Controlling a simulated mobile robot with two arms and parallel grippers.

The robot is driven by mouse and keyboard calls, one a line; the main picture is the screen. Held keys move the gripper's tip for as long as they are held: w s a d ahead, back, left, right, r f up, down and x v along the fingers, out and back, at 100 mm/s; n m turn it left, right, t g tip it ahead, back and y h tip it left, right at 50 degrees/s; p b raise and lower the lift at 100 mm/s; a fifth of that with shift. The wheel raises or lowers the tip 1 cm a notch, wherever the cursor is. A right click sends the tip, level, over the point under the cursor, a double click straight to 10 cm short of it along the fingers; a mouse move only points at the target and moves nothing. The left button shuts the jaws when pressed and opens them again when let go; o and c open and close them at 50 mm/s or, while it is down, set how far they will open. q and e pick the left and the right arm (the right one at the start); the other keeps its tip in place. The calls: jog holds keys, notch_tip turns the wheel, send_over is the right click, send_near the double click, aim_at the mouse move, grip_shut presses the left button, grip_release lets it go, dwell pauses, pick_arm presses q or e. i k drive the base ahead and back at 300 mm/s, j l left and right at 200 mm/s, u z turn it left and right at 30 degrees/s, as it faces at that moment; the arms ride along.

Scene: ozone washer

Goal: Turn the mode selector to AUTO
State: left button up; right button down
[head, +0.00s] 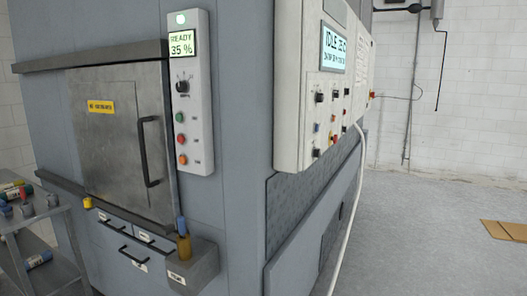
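A narrow white panel (201,130) on the machine front has a black rotary knob (182,87), with a green, a red and an orange button below it. Its display (182,44) reads READY 35 %. A larger white control box (301,120) at the corner carries a display (333,49) reading IDLE and several small knobs and buttons, among them a black knob (319,97). The labels are too small to read, so I cannot tell which knob is the mode selector or where it points. Neither of my grippers is in view.
The metal door (110,150) with a black handle (149,152) is shut. A bottle (183,240) stands in a grey holder (208,266) below. A cart (55,214) with bottles is at left. A white hose (348,235) hangs at the corner. Floor (430,230) is clear; cardboard (500,230) lies far right.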

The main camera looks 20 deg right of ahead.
aim_at(316, 153)
jog(key=i+l+u, duration=0.2)
jog(key=l+u, duration=0.25)
jog(key=l, duration=0.35)
jog(key=i+l+u, duration=0.1)
jog(key=l+u, duration=0.3)
jog(key=l, duration=0.4)
jog(key=l+u, duration=0.45)
jog(key=l, duration=0.35)
